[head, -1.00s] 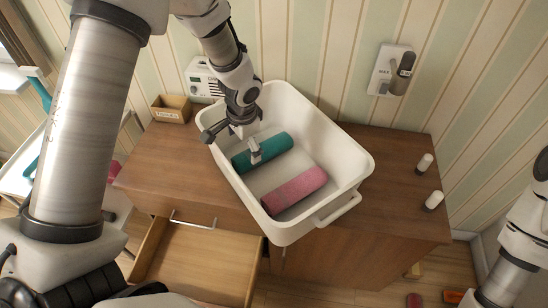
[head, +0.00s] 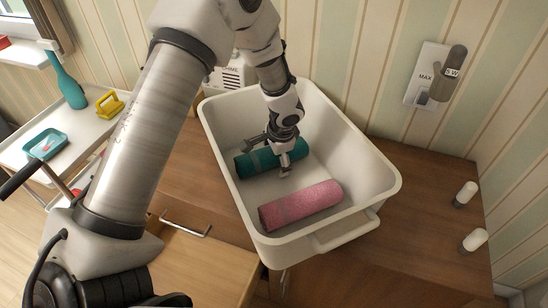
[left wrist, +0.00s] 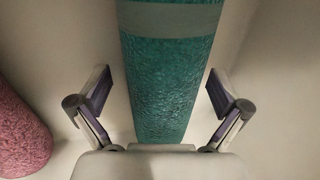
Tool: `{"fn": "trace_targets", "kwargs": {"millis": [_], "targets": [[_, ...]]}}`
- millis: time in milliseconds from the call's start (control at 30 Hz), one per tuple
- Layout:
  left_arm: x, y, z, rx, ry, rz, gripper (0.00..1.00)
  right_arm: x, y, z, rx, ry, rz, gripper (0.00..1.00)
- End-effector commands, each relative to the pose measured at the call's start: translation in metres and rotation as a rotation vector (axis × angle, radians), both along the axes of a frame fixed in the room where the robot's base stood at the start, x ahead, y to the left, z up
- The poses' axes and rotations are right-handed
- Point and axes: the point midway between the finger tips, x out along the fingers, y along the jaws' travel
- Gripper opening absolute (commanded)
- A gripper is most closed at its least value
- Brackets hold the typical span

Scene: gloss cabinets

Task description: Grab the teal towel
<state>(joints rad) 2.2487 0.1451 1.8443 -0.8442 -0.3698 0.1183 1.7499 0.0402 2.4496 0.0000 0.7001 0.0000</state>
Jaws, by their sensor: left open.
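The teal towel (head: 258,162) is a roll lying in the white tub, behind a pink rolled towel (head: 300,204). My left gripper (head: 269,158) is down inside the tub at the teal towel, partly covering it. In the left wrist view the teal towel (left wrist: 168,85) runs between the two spread fingers of my left gripper (left wrist: 160,92), with a gap on each side. A paler band crosses the roll. The pink towel (left wrist: 18,135) is at the left edge there. My right gripper is not in view.
The white tub (head: 385,180) stands on a wooden cabinet (head: 420,220), its walls rising around the towels. A drawer (head: 200,270) is open in front. A side cart (head: 85,130) holds a teal bottle and a tray.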

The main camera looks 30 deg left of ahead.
Motion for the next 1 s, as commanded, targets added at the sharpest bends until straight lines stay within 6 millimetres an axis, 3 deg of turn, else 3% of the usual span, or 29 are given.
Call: {"fn": "trace_targets", "kwargs": {"millis": [167,333,700,1000], "targets": [[0.000,0.000,0.000,-0.001,-0.001,0.001,0.96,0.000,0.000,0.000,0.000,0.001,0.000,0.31],[0.000,0.000,0.000,-0.001,-0.001,0.001,0.36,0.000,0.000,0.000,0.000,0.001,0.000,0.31],[0.000,0.000,0.006,-0.001,-0.001,0.003,0.36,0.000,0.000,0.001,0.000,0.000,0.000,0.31],[0.002,0.000,0.073,0.000,-0.007,0.003,0.36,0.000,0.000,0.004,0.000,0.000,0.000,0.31]]}}
